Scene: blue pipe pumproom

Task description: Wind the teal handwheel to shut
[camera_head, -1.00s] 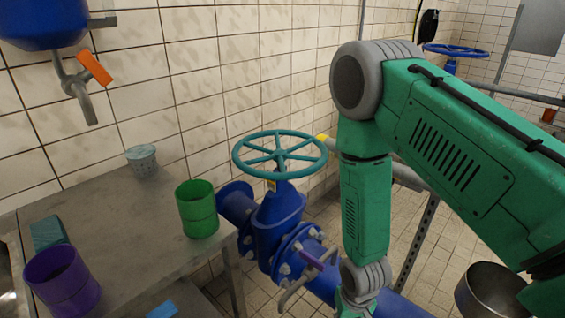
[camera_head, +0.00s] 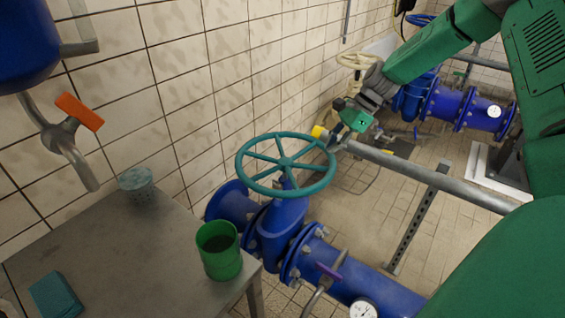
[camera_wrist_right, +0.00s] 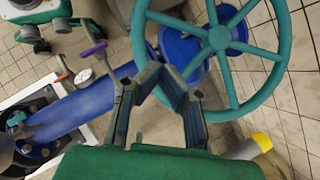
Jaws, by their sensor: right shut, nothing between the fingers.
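The teal handwheel (camera_head: 284,163) sits level on top of a blue gate valve (camera_head: 283,222) in the middle of the head view. It has a round rim and several spokes. In the right wrist view the handwheel (camera_wrist_right: 220,38) fills the upper right, beyond the fingers. My right gripper (camera_head: 335,122) is just beyond the wheel's right rim, apart from it in the head view. In the right wrist view my right gripper (camera_wrist_right: 164,78) is shut and empty, its fingertips overlapping the rim's lower left in the picture; contact cannot be told. My left gripper is out of view.
A grey table (camera_head: 150,245) at left holds a green mug (camera_head: 219,252), a speckled cup (camera_head: 136,184) and a teal block (camera_head: 56,296). A grey rail with a yellow end (camera_head: 319,132) runs right of the wheel. A purple-handled lever (camera_head: 328,271) sits below.

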